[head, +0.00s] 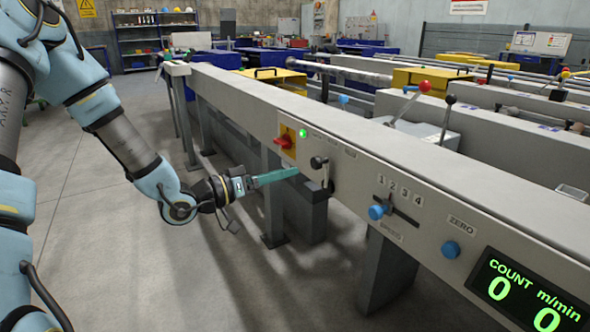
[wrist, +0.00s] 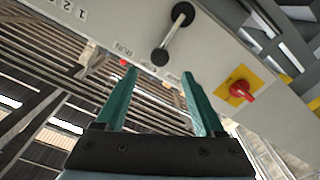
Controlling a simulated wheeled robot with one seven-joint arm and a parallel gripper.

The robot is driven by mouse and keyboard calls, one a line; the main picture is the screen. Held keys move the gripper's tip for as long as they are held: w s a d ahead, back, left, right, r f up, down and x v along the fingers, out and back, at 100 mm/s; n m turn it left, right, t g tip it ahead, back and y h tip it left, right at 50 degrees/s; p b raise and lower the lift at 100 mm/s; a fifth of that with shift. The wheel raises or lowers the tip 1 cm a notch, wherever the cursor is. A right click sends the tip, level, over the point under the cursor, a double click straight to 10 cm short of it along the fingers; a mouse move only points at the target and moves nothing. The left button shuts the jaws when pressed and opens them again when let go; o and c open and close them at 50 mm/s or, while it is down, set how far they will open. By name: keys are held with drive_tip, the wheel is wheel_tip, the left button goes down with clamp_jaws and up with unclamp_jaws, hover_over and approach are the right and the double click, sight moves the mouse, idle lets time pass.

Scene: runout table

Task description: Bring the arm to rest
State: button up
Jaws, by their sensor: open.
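My arm reaches in from the left in the head view. My gripper (head: 297,172) is close to the side panel of the long grey table, near a black-knobbed lever (head: 320,163). In the wrist view my gripper (wrist: 158,73) has its two teal fingers apart with nothing between them. The lever (wrist: 173,35) shows beyond the fingertips, apart from them as far as I can tell. A red rotary switch on a yellow plate (wrist: 240,91) is to the right of the fingers.
The table's panel (head: 345,185) also carries a lit green lamp (head: 303,133), the red switch (head: 284,141), a numbered slider with a blue knob (head: 377,212), a blue zero button (head: 451,250) and a count display (head: 530,290) reading 0 and 0. The floor (head: 100,230) in front is clear.

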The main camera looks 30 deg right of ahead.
drive_tip(key=shift+a, duration=0.35)
